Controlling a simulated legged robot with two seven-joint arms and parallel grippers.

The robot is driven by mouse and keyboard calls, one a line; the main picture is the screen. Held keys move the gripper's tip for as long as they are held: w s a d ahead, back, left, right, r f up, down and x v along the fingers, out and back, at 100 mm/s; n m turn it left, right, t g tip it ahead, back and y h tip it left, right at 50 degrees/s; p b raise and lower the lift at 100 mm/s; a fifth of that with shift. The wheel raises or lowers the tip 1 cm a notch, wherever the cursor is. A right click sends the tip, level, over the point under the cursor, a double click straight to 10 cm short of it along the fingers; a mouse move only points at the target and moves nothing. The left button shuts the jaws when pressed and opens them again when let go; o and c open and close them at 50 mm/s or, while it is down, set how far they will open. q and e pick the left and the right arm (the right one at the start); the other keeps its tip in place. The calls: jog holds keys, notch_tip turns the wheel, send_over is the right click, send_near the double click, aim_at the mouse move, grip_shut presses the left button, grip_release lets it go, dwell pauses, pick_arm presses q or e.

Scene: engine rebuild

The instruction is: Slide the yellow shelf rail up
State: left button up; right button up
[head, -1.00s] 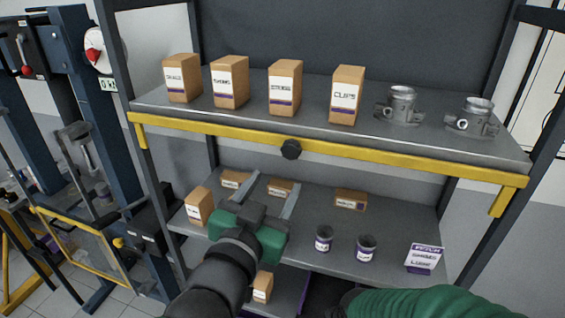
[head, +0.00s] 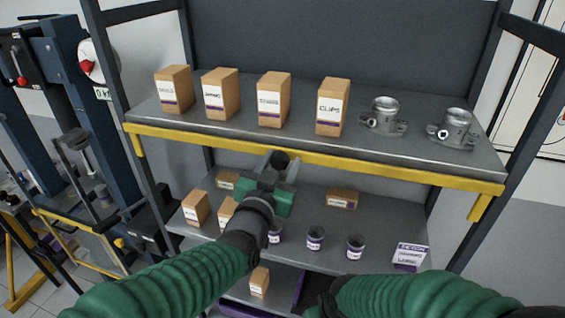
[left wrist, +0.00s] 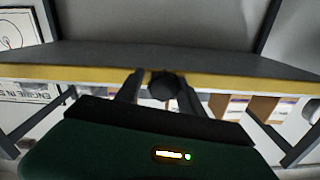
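The yellow shelf rail (head: 390,172) runs along the front edge of the upper grey shelf, with a short bracket pointing down at each end. A round black knob (head: 279,158) sits near the rail's middle. My left gripper (head: 278,172) is at the knob, reaching up from below. In the left wrist view the rail (left wrist: 230,78) crosses the picture, and the knob (left wrist: 164,86) lies between the two fingers of my left gripper (left wrist: 163,90). The fingers are apart, with a small gap showing on the knob's left side.
The upper shelf (head: 230,124) holds several cartons, including one marked CLIPS (head: 332,107), and two metal housings (head: 383,116). The lower shelf (head: 335,222) holds small boxes, dark tins (head: 315,238) and a white-and-purple pack (head: 410,256). A blue press frame (head: 105,165) stands at left.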

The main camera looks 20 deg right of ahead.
pick_arm(q)
jog(key=shift+s+d, duration=0.1)
jog(key=shift+c, duration=1.1)
jog(key=shift+w+a+f, duration=0.1)
jog(key=shift+w+a, duration=0.3)
jog(key=shift+a, duration=0.15)
grip_shut()
jog(key=shift+s+d, duration=0.2)
jog(key=shift+d, duration=0.1)
jog(key=shift+a, duration=0.1)
